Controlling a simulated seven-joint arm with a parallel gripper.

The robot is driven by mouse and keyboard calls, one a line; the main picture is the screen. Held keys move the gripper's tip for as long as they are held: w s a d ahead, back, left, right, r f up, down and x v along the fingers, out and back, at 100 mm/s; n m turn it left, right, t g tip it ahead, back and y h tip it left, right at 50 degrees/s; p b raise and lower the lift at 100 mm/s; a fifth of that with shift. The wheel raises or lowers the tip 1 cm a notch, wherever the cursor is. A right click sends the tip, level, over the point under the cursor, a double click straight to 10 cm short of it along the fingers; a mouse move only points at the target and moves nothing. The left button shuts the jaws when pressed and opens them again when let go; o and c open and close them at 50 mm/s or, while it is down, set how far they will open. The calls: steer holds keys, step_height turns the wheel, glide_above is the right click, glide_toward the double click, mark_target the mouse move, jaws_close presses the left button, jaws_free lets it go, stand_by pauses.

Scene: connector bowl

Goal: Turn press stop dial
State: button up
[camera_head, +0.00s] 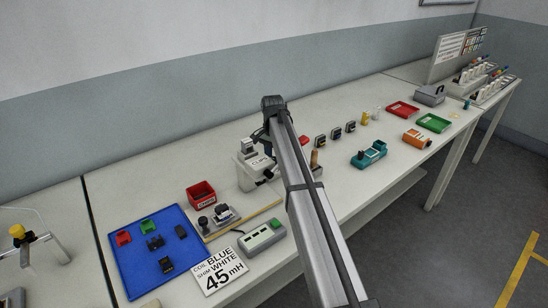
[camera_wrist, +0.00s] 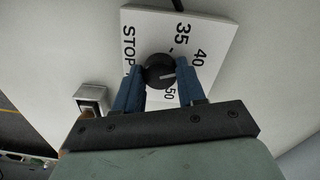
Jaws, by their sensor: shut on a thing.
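In the wrist view, the black round stop dial (camera_wrist: 157,76) sits on a white plate (camera_wrist: 146,24) marked STOP, 35, 40 and 50. Its white pointer line points right, toward the right finger; any mark behind that finger is hidden. My gripper (camera_wrist: 160,70) has its two blue fingers on either side of the dial, shut on it. In the head view, the white press (camera_head: 247,177) stands on the bench just left of my arm. The dial and my fingertips are hidden behind the arm there.
A card reading COIL BLUE, SHIM WHITE, 45 mH (camera_head: 220,271) lies at the bench's front. A blue mat (camera_head: 130,270) with small parts, a red bin (camera_head: 201,194) and a green-grey device (camera_head: 262,236) are left of my arm. A teal device (camera_head: 369,155) stands right.

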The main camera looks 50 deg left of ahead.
stand_by(0.3)
steer(key=o, duration=1.1)
steer(key=shift+c, duration=0.2)
step_height(320, 180, up, 14)
steer(key=shift+a, duration=0.2)
steer(key=shift+s+f, duration=0.1)
